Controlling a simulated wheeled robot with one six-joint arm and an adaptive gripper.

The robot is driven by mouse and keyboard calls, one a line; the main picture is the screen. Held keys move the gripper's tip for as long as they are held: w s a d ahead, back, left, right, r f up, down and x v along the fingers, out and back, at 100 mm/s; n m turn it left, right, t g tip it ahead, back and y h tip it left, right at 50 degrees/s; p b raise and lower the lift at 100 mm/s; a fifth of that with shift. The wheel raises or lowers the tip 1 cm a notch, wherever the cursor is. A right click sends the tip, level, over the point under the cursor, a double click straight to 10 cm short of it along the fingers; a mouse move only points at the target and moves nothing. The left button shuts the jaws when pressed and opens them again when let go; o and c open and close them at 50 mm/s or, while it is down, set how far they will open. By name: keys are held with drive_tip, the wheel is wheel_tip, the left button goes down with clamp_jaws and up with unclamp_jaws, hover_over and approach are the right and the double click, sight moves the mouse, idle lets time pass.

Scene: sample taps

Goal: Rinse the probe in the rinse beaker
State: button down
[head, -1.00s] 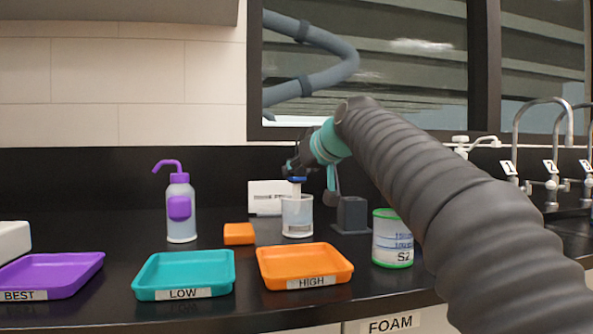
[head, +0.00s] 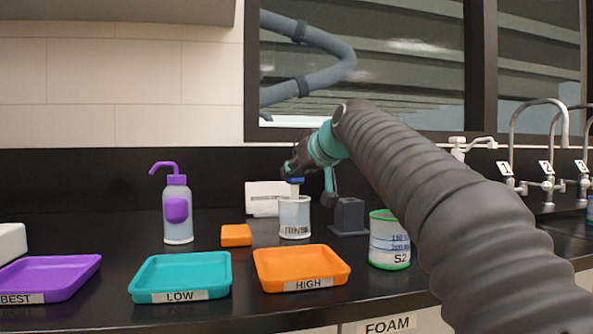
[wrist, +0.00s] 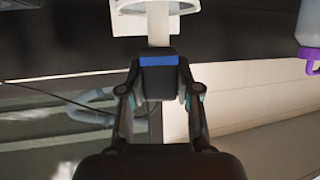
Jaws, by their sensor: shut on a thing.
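My gripper (head: 291,172) is shut on the probe (head: 294,190), which has a blue band and a pale shaft. The probe points down over the rinse beaker (head: 295,218), a clear-grey cup labelled RINSE. The shaft's lower end passes into the beaker's mouth; its tip is hidden by the wall. In the wrist view, the gripper fingers (wrist: 160,78) close around the probe by its blue band (wrist: 158,60). The shaft runs to the beaker's rim (wrist: 122,12) at the top of the picture.
An orange HIGH tray (head: 338,276) and teal LOW tray (head: 140,284) lie in front. A purple-capped wash bottle (head: 177,226) stands left. A green-rimmed S2 can (head: 388,253) and dark grey stand (head: 350,216) are close on the right. An orange block (head: 236,235) sits beside the beaker.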

drive_tip(key=shift+r, duration=0.1)
wheel_tip(320, 180, up, 7)
drive_tip(key=p, duration=0.7)
drive_tip(key=shift+r, duration=1.25)
